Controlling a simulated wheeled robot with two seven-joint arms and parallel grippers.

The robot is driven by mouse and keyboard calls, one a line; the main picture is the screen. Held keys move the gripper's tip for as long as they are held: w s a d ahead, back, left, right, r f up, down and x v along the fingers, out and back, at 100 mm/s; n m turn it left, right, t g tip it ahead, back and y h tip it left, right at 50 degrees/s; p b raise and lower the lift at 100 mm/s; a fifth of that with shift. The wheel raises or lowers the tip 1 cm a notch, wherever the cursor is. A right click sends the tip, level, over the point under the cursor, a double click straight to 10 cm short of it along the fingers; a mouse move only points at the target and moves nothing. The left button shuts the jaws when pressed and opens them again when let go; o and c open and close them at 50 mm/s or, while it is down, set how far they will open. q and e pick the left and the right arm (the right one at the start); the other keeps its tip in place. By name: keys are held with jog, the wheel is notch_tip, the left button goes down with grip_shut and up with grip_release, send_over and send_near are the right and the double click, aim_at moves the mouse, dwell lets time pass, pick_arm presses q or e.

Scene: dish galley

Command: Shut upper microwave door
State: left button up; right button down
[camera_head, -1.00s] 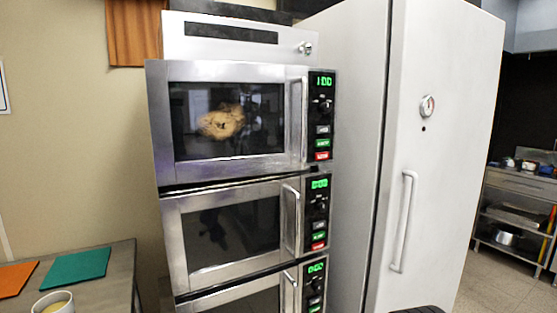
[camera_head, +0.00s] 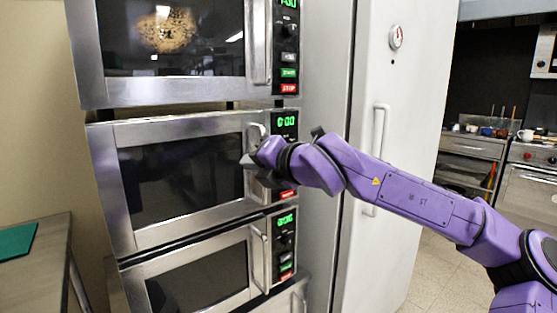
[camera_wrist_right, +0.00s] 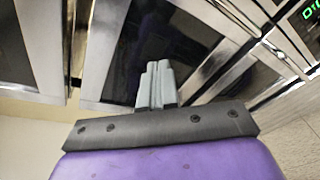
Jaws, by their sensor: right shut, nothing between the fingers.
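The upper microwave (camera_head: 88,60) is at the top of the head view, cut off by the frame. Its steel door with a dark window (camera_head: 115,30) looks closed or nearly so; I cannot tell whether a small gap is left. Round food shows behind the glass, and a vertical handle (camera_head: 259,45) is on the door's right side. My right gripper (camera_head: 247,162) is shut and empty, below this door, in front of the middle microwave's handle side. In the right wrist view its fingers (camera_wrist_right: 155,84) are together; contact cannot be told. My left gripper is out of view.
The middle microwave (camera_head: 112,205) and lower microwave (camera_head: 140,285) are stacked below, doors apparently closed. A tall white cabinet (camera_head: 345,270) with a vertical handle stands to the right. A table (camera_head: 50,260) with a green mat (camera_head: 15,242) is at the left.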

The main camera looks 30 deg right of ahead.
aim_at(271, 80)
jog(key=s+d+r+m+t+y+b, duration=0.1)
jog(key=s+d+r+m+t, duration=0.3)
jog(key=s+d+r+m, duration=0.55)
jog(key=w+r+p, duration=0.1)
jog(key=w+r, duration=0.1)
jog(key=w, duration=0.1)
jog(key=w+r+n+p, duration=0.1)
jog(key=w+r, duration=0.1)
jog(key=w, duration=0.2)
jog(key=w+a+r+n+p, duration=0.1)
jog(key=w+r+p, duration=0.1)
jog(key=w, duration=0.1)
jog(key=shift+w+a+r, duration=0.1)
jog(key=shift+w, duration=0.65)
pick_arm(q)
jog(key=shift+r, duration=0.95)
